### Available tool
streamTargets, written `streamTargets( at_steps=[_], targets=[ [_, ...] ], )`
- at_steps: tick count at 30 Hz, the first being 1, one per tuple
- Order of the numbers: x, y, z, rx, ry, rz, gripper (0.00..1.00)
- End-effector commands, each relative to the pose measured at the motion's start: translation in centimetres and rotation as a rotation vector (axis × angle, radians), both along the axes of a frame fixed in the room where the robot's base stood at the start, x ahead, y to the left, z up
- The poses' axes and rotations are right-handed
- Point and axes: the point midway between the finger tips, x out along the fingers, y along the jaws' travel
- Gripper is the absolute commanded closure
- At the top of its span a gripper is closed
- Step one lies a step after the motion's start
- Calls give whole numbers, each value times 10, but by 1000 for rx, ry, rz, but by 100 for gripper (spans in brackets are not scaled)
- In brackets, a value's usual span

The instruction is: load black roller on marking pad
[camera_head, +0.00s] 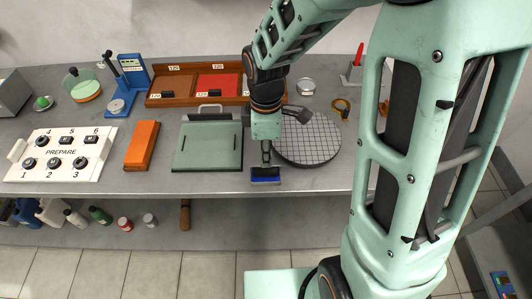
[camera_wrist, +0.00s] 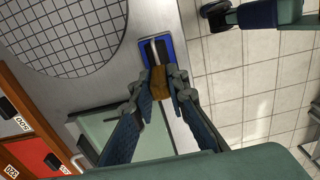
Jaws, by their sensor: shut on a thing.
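My gripper (camera_head: 266,151) points down at the table's front edge, right of the green board. In the wrist view its fingers (camera_wrist: 161,79) are shut on the brown handle of the black roller (camera_wrist: 154,48). The marking pad (camera_wrist: 142,54) has a blue rim and lies beneath the roller, which hides most of its face. In the head view the blue pad (camera_head: 265,180) shows as a strip below the dark roller. The roller is over the pad, but I cannot tell whether it touches it.
A gridded round plate (camera_head: 308,140) lies right behind my gripper. The green board (camera_head: 190,152) and an orange block (camera_head: 142,146) lie to the left, with a white dial panel (camera_head: 25,170) beyond. A wooden tray (camera_head: 162,87) stands behind. The table edge is close in front.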

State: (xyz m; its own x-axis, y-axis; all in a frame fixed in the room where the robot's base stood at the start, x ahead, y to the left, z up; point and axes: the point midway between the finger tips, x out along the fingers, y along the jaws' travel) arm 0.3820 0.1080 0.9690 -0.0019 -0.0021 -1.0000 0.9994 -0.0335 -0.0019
Motion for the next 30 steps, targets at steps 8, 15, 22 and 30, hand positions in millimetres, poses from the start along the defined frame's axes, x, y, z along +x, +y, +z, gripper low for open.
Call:
streamTargets(
  at_steps=[8,15,22,30],
  targets=[
    [0,0,7,0,-1,0,100],
    [0,0,27,0,-1,0,100],
    [0,0,46,0,-1,0,100],
    [1,0,67,0,-2,-1,100]
  ],
)
